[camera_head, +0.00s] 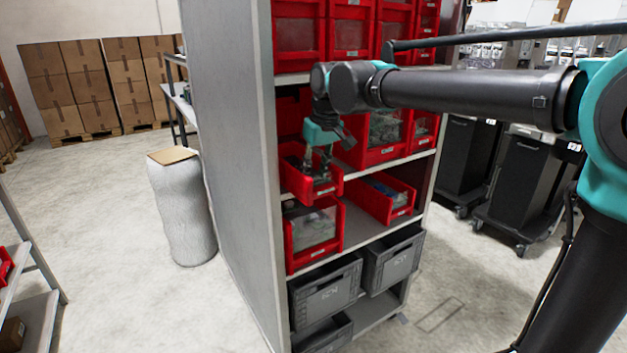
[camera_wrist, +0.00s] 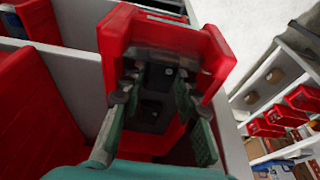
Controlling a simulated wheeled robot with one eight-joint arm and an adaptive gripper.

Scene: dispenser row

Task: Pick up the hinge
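My gripper (camera_head: 315,172) points down into a red bin (camera_head: 299,186) on the middle shelf of the rack. In the wrist view my gripper (camera_wrist: 157,84) has its two fingers apart, inside the same bin (camera_wrist: 122,36). Dark grey metal pieces, which look like hinges (camera_wrist: 153,108), lie in the bin below and between the fingers. I see no piece clamped between the fingertips. The outlines of the dark pieces merge, so I cannot tell one hinge from another. In the head view the bin's front wall and my gripper hide most of its contents.
A red bin with parts (camera_head: 314,228) stands on the shelf below, beside another red bin (camera_head: 382,197). Grey crates (camera_head: 327,291) fill the bottom. The rack's grey side panel (camera_head: 232,150) rises close on the left. Shelves with red bins (camera_wrist: 300,98) show at right in the wrist view.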

